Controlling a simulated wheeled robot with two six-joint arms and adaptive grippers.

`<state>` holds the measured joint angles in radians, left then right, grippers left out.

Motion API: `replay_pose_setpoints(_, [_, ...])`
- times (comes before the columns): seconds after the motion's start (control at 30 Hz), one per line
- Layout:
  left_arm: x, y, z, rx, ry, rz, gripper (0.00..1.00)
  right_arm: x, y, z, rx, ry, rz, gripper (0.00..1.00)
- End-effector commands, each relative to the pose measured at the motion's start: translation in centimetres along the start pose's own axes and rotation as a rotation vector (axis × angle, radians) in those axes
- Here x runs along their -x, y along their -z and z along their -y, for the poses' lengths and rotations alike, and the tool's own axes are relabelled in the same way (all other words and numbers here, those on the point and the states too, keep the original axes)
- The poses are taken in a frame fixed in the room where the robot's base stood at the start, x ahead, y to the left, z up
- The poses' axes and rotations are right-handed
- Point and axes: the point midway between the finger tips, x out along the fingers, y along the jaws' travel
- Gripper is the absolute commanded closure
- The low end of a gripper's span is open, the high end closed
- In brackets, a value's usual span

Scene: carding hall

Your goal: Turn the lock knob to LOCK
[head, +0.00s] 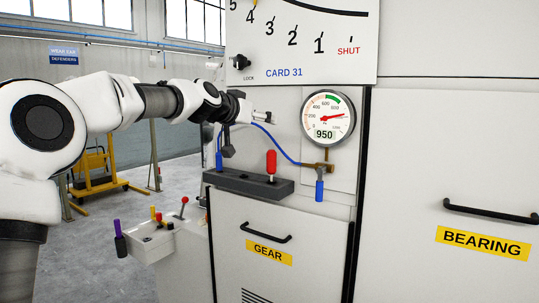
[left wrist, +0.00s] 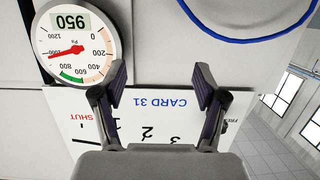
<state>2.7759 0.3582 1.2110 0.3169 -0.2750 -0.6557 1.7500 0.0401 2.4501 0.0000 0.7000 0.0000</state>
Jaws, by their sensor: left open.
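The lock knob (head: 241,62) is a small black knob on the white CARD 31 panel (head: 300,45), at its lower left in the head view. The word LOCK is printed below and right of it; the knob's exact pointing is too small to tell. My left gripper (head: 264,117) is below and slightly right of the knob, apart from it. In the left wrist view, my left gripper (left wrist: 160,75) is open and empty, with the upside-down panel (left wrist: 140,106) beyond its fingers. My right gripper is not in view.
A round gauge (head: 328,119) reading 950 is right of my left gripper. A blue hose (head: 284,148) hangs below it, above a dark ledge (head: 248,184) with a red-handled tool (head: 271,163). A white tray (head: 152,242) stands lower left.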

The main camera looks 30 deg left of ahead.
Motion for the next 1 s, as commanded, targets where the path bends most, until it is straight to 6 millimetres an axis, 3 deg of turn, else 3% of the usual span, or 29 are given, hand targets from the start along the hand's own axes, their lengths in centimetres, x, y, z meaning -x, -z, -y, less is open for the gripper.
replay_pose_setpoints(0.2, [-2.6, -4.5, -0.9, 0.009, 0.009, 0.071, 0.28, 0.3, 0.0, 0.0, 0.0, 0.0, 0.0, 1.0])
replay_pose_setpoints(0.43, [-4.3, -8.2, -1.7, 0.012, 0.017, 0.126, 0.28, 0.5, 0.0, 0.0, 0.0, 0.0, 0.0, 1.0])
replay_pose_setpoints(1.0, [-4.6, -8.9, -1.8, 0.015, 0.019, 0.135, 0.28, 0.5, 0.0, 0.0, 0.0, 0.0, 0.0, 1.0])
